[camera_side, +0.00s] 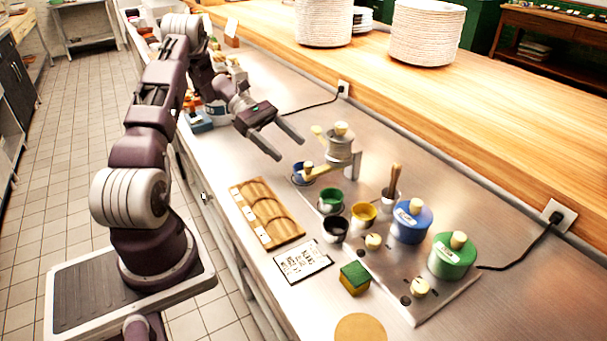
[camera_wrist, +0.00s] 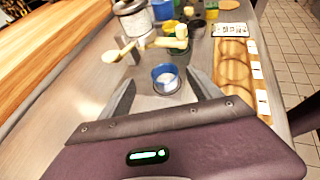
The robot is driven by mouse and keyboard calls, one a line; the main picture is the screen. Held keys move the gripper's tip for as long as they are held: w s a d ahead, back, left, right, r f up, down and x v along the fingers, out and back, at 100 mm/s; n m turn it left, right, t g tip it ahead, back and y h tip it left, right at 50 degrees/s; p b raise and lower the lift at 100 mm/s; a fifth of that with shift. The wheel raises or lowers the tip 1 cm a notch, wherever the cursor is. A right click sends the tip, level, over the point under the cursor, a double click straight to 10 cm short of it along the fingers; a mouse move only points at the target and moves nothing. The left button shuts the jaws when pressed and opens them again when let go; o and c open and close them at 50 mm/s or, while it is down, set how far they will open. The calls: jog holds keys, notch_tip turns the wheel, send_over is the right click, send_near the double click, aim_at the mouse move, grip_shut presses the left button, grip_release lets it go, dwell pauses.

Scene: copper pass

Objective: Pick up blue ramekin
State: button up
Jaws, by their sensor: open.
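The blue ramekin (camera_side: 298,179) stands upright on the steel counter, partly hidden behind the pale handle of a grinder-like device (camera_side: 340,146) in the side view. In the wrist view the blue ramekin (camera_wrist: 165,84) shows whole, with a pale inside, between the lines of my two fingers. My gripper (camera_side: 290,149) is open and empty. It hangs above the counter, up and to the left of the ramekin in the side view, apart from it.
Green (camera_side: 330,200), yellow (camera_side: 363,214) and black (camera_side: 335,229) cups stand close by. A wooden tray (camera_side: 246,208) with round hollows lies to the left. Blue (camera_side: 411,222) and green (camera_side: 452,256) canisters stand at the right. The device's pale handle (camera_wrist: 122,53) reaches near the ramekin.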

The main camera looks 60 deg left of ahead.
jog(key=f, duration=0.2)
jog(key=shift+w+d+f, duration=0.15)
jog(key=shift+d+f, duration=0.15)
jog(key=shift+d, duration=0.05)
jog(key=x, duration=0.6)
jog(key=shift+s+d, duration=0.25)
jog(key=shift+r, duration=0.1)
jog(key=c, duration=1.5)
